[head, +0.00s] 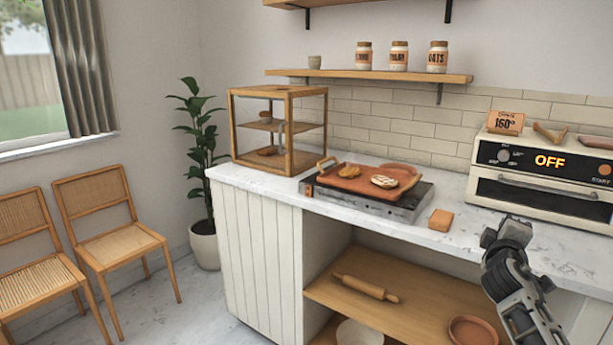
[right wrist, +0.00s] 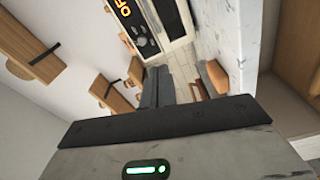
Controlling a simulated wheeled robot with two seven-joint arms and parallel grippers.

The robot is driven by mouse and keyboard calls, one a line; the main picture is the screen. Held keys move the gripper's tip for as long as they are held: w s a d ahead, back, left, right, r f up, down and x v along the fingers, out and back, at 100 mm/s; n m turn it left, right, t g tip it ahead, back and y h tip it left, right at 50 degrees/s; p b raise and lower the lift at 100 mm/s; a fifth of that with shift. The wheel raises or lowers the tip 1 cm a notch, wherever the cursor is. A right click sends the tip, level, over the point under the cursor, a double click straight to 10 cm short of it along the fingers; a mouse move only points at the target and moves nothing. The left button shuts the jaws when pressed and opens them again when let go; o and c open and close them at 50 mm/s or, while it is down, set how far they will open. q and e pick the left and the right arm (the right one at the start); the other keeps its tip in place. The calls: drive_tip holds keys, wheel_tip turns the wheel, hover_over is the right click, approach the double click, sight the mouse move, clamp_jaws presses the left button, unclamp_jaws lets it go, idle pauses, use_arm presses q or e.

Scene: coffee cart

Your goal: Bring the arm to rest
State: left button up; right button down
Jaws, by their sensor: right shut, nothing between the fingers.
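My right gripper (head: 508,234) is at the right of the head view, at the end of my grey arm coming up from the bottom right. It appears in front of the counter's front edge, below the oven. In the right wrist view its dark fingers (right wrist: 158,88) are together with nothing held between them. I cannot tell the exact gap between the gripper and the counter edge. My left gripper is not in view.
The white counter (head: 400,232) holds an oven (head: 540,190) reading OFF, an orange-brown block (head: 441,220), a terracotta tray (head: 405,172) with bread on a grey griddle, and a wooden display case (head: 293,130). A rolling pin (head: 366,288) lies on the lower shelf (head: 325,290).

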drive_tip(key=w+a+f+m+t+y, duration=0.1)
drive_tip(key=w+a+f+m+y, duration=0.2)
drive_tip(key=a+m+y, duration=0.35)
drive_tip(key=s+a+f+g+y, duration=0.1)
drive_tip(key=s+a+f+y, duration=0.2)
drive_tip(key=s+a+f, duration=0.55)
drive_tip(key=s+a+f+n+g+y, duration=0.1)
drive_tip(key=s+a+f, duration=0.2)
drive_tip(key=s+f, duration=0.25)
drive_tip(key=s+a+f+g+y, duration=0.1)
drive_tip(key=s+a+f, duration=0.2)
drive_tip(key=s+f, duration=0.25)
drive_tip(key=s+a+f+g, duration=0.1)
drive_tip(key=s+a+f, duration=0.1)
drive_tip(key=s, duration=0.7)
drive_tip(key=s+a+f+g+y, duration=0.1)
drive_tip(key=s+a, duration=0.4)
drive_tip(key=s, duration=0.5)
drive_tip(key=shift+a+f+m+g, duration=0.15)
drive_tip(key=shift+f+m+g, duration=0.35)
drive_tip(key=shift+f, duration=0.15)
